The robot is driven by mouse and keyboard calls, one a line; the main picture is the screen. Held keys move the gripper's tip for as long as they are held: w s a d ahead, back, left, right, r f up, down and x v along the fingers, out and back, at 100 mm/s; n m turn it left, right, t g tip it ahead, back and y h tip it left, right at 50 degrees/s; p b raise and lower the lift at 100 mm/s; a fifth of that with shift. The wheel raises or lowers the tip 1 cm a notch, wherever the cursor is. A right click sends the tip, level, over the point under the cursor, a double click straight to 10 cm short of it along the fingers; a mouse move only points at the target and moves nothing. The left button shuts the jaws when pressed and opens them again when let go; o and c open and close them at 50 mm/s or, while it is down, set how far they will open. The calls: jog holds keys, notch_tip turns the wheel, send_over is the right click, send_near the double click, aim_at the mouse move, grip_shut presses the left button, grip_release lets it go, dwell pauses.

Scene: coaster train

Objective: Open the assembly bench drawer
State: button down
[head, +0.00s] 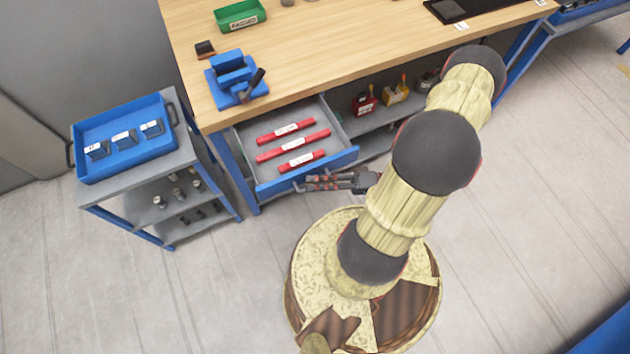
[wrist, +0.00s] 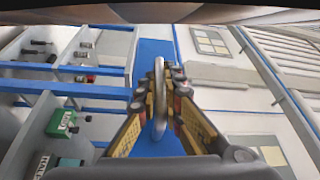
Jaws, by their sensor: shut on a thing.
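The assembly bench drawer (head: 245,147) is pulled out from under the wooden bench top (head: 320,60). It is grey inside with a blue front (head: 333,165), and several red bars with white labels lie in it. My gripper (head: 308,183) is at the drawer front, shut on its handle. In the wrist view the handle (wrist: 159,85) is a grey bar between the two fingers (wrist: 162,100), with the blue drawer front (wrist: 160,50) behind it. The handle is mostly hidden by the fingers in the head view.
A grey cart (head: 200,165) with a blue tray (head: 80,165) stands left of the bench. A blue vise (head: 232,75) and a green bin (head: 240,14) are on the bench top. A lower shelf (head: 375,140) holds small red and yellow items. The floor (head: 520,230) at right is clear.

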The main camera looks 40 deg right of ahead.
jog(key=c, duration=1.9)
grip_release()
jog(key=v, duration=1.2)
